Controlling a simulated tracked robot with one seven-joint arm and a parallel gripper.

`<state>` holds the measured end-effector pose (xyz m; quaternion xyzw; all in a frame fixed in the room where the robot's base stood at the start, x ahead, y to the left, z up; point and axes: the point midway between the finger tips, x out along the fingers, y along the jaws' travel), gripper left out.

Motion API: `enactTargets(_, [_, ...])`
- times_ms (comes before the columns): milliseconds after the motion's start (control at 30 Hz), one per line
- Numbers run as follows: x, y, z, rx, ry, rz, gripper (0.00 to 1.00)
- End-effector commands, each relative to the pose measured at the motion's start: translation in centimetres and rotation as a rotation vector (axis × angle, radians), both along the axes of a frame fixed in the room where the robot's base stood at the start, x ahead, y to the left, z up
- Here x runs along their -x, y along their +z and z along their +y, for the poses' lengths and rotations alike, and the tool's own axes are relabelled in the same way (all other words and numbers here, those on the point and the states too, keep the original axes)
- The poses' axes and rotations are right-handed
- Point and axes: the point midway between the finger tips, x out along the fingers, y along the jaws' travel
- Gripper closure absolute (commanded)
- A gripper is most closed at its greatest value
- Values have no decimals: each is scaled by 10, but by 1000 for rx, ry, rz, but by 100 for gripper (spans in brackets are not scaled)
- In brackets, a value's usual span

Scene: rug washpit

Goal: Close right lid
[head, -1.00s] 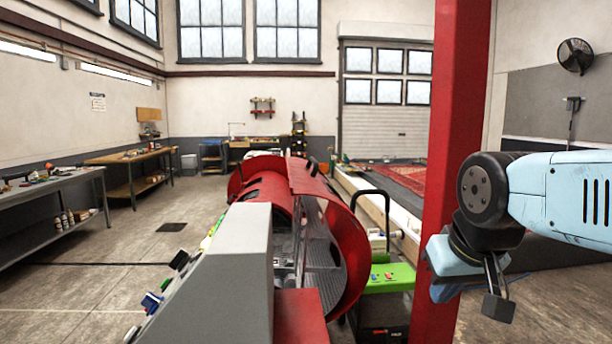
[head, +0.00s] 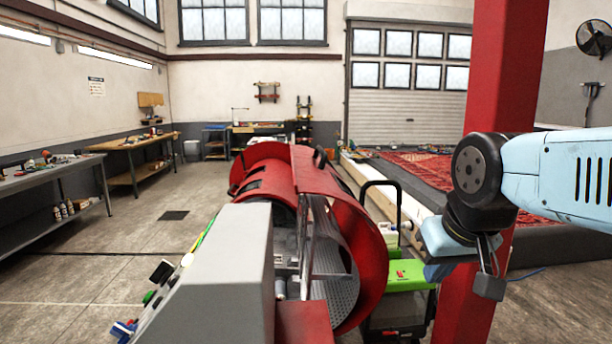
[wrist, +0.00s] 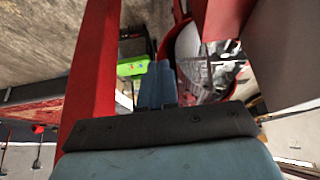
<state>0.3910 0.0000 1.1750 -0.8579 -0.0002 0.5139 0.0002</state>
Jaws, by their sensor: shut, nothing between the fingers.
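The red centrifuge-like machine (head: 272,185) lies lengthwise ahead of me in the head view, with its perforated metal interior (head: 338,292) partly showing. The right lid (head: 372,265) is a curved red panel standing out on the machine's right side, open. My gripper (head: 436,268) is to the right of this lid, apart from it in the picture, in front of a red post. In the wrist view my gripper (wrist: 158,82) shows as blue fingers held together and empty. The machine's red rim and metal interior (wrist: 205,60) are just beyond and right of them.
The red post (head: 505,120) stands close behind my gripper; it also fills the left of the wrist view (wrist: 92,75). A green-topped cart (head: 405,275) with a black handle stands right of the machine. Workbenches (head: 130,150) line the left wall.

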Motion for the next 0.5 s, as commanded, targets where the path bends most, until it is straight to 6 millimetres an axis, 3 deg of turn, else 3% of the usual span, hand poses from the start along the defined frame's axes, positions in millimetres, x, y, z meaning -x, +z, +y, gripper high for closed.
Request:
enactTargets(133, [-12,11,4,-21,8,6,100])
enactTargets(233, [-32,29,13,-56,20,17,100])
enactTargets(500, [-118,91,39,-193,73,52,100])
